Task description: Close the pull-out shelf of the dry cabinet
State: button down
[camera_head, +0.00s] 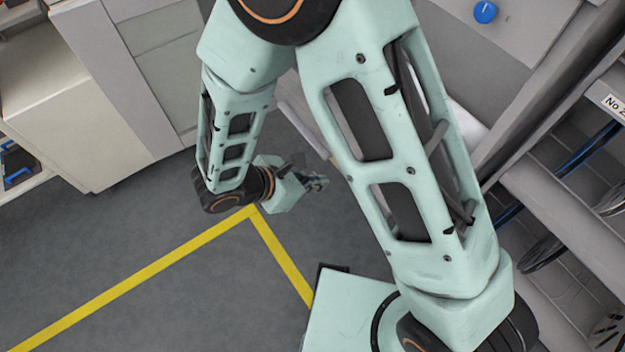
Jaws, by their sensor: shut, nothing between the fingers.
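My gripper (317,182) is small in the middle of the view, low over the floor, at the end of my pale green arm. Its fingers look shut and empty. Just above it, a pale flat edge (302,124) shows between my arm links. It may be the pull-out shelf, but my upper arm covers most of it, so I cannot tell how far out it stands. I cannot tell for sure which body is the dry cabinet. Whether my gripper touches the pale edge is unclear.
A grey and beige cabinet (60,100) stands at the upper left. A rack (545,195) labelled "No 2" holds dark reels at the right. A grey unit with a blue knob (485,12) is at the top right. Yellow floor tape (150,286) crosses clear grey floor.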

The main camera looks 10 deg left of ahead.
jog(key=w+d+f, duration=0.3)
jog(key=w+d, duration=0.1)
jog(key=w, duration=0.1)
jog(key=shift+w+d+f+b, duration=0.2)
jog(key=shift+w+d+b, duration=0.1)
jog(key=shift+d+b, duration=0.15)
jog(key=w+d+b, duration=0.1)
jog(key=w+d, duration=0.6)
jog(key=w, duration=0.1)
jog(key=w+d+b, duration=0.2)
jog(key=w+d, duration=0.5)
jog(key=w, duration=0.2)
jog(key=w+d+b, duration=0.1)
jog(key=w+d, duration=0.7)
jog(key=shift+w+b, duration=0.35)
jog(key=shift+a, duration=0.15)
